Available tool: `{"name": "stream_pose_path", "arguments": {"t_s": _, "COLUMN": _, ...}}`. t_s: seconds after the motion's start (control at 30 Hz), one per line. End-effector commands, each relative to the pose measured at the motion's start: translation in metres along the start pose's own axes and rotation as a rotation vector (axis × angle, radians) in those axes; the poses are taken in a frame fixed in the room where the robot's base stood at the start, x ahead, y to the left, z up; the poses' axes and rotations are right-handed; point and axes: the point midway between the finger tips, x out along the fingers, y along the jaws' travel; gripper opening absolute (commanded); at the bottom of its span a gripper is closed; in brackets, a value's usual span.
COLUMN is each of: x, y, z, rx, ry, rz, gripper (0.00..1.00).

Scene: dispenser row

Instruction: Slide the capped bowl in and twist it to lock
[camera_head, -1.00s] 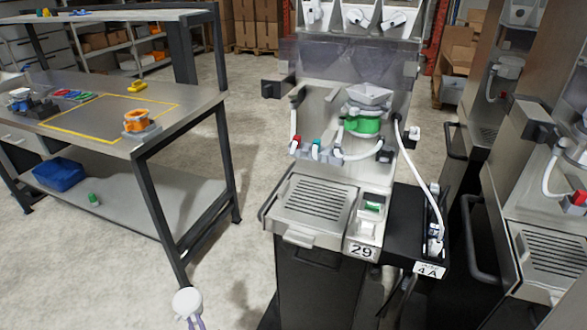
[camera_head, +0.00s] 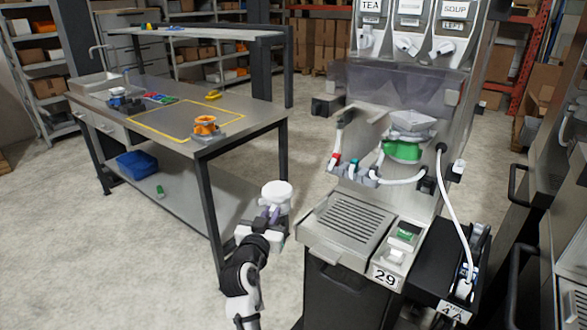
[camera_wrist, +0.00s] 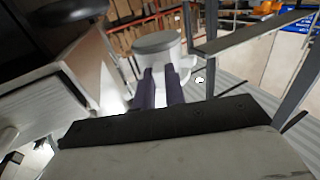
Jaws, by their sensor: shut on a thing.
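The capped bowl (camera_head: 276,194) is white with a flat round lid. My gripper (camera_head: 268,214) is shut on it and holds it upright in the air, between the workbench and the dispenser. In the wrist view the bowl (camera_wrist: 158,50) sits between the tips of the two purple fingers (camera_wrist: 164,85), with its grey-white lid on top. The dispenser (camera_head: 400,130), numbered 29, stands to the right of my gripper. The bowl is apart from the dispenser.
A slotted drip tray (camera_head: 347,225) juts from the dispenser, right of my gripper. White hoses (camera_head: 459,215) hang at its front and side. A steel workbench (camera_head: 165,95) stands left, carrying an orange ring part (camera_head: 205,125). Floor between them is open.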

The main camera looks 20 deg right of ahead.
Motion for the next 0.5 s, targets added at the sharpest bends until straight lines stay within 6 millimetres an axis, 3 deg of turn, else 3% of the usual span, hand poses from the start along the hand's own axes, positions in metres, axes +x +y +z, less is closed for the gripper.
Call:
{"name": "stream_pose_path", "arguments": {"t_s": 0.03, "x": -0.002, "y": 0.006, "z": -0.036, "rx": 0.006, "ry": 0.017, "rz": 0.042, "gripper": 0.0}}
{"name": "stream_pose_path", "arguments": {"t_s": 0.2, "x": -0.027, "y": 0.035, "z": -0.129, "rx": 0.007, "ry": 0.016, "rz": 0.204, "gripper": 0.0}}
{"name": "stream_pose_path", "arguments": {"t_s": 0.33, "x": -0.061, "y": 0.058, "z": -0.183, "rx": 0.006, "ry": 0.013, "rz": 0.303, "gripper": 0.0}}
{"name": "stream_pose_path", "arguments": {"t_s": 0.5, "x": -0.108, "y": 0.081, "z": -0.223, "rx": 0.003, "ry": 0.007, "rz": 0.375, "gripper": 0.0}}
